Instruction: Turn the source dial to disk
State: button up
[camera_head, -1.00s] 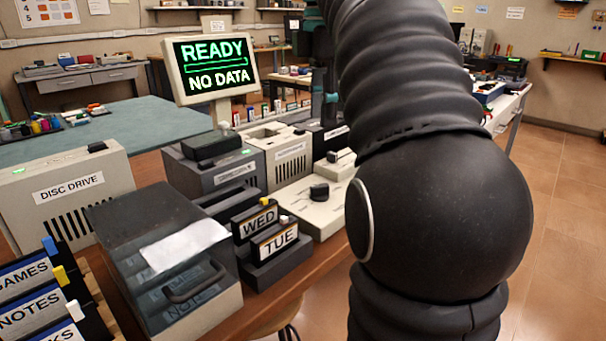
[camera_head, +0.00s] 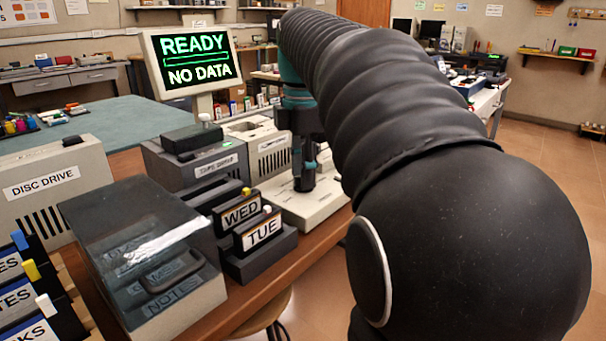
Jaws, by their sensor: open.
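My gripper (camera_head: 304,182) points down over the low cream control box (camera_head: 325,208) on the bench. The black dial on that box is hidden behind the gripper, so I cannot tell whether the fingers are around it or above it. No dial markings can be read. The gripper is open, though the gap between its fingers is hard to make out. A monitor (camera_head: 190,60) behind shows READY and NO DATA in green.
A tape drive (camera_head: 195,170) and a cream unit (camera_head: 270,155) stand close left of the gripper. WED (camera_head: 240,212) and TUE (camera_head: 263,232) cartridges stand in front in dark holders. A clear-lidded case (camera_head: 150,250) and the disc drive (camera_head: 50,190) are further left.

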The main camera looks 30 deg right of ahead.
jog(key=shift+f, duration=0.25)
grip_shut()
